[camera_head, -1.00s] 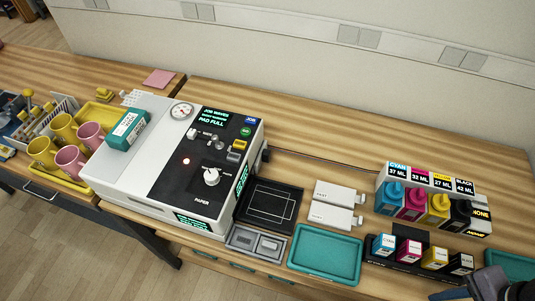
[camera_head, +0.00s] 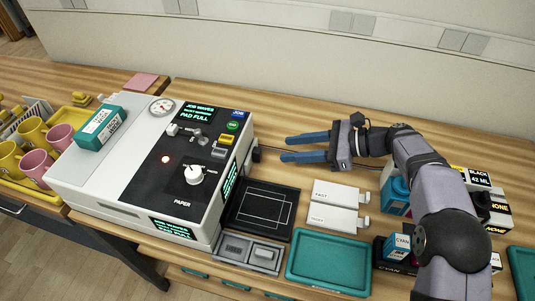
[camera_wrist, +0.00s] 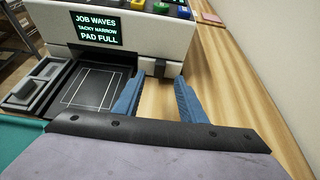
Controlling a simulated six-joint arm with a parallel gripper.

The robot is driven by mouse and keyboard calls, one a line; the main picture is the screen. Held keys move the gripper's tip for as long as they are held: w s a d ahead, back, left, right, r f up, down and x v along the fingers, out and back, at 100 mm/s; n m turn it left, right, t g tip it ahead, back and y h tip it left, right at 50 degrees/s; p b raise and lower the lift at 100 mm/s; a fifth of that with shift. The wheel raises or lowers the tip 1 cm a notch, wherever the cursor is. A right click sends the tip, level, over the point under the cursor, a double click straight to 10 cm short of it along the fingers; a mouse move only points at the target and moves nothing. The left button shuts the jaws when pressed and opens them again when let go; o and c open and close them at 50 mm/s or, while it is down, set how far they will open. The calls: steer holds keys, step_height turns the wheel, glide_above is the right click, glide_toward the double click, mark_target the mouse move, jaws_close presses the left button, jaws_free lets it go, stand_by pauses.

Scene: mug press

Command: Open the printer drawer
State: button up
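The printer (camera_head: 130,165) is a white box with a black control panel, at the left in the head view. Its side and a lit "PAD FULL" screen show in the wrist view (camera_wrist: 96,29). A small dark handle-like part (camera_head: 257,154) sticks out of its right side near the back; it also shows in the wrist view (camera_wrist: 159,68). I cannot tell for sure whether it belongs to the drawer. My gripper (camera_head: 285,149) is open and empty, its two blue fingers pointing left at this part, with a short gap between. Bare wood shows between the fingers in the wrist view (camera_wrist: 160,88).
A black tray (camera_head: 237,222) with white outlines lies right of the printer. Two white cartridges (camera_head: 337,194), a grey tray (camera_head: 250,251) and a teal tray (camera_head: 330,262) are nearby. Ink bottles are partly hidden by my arm. The wood behind my gripper is clear.

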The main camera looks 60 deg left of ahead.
mark_target(259, 150)
steer(key=shift+r+p+x, duration=0.15)
steer(key=shift+p+x, duration=0.2)
steer(key=shift+x, duration=1.75)
steer(key=shift+r+p+x, duration=0.1)
steer(key=shift+p+x, duration=0.2)
steer(key=shift+x, duration=1.75)
steer(key=shift+a, duration=0.1)
steer(key=shift+c, duration=0.7)
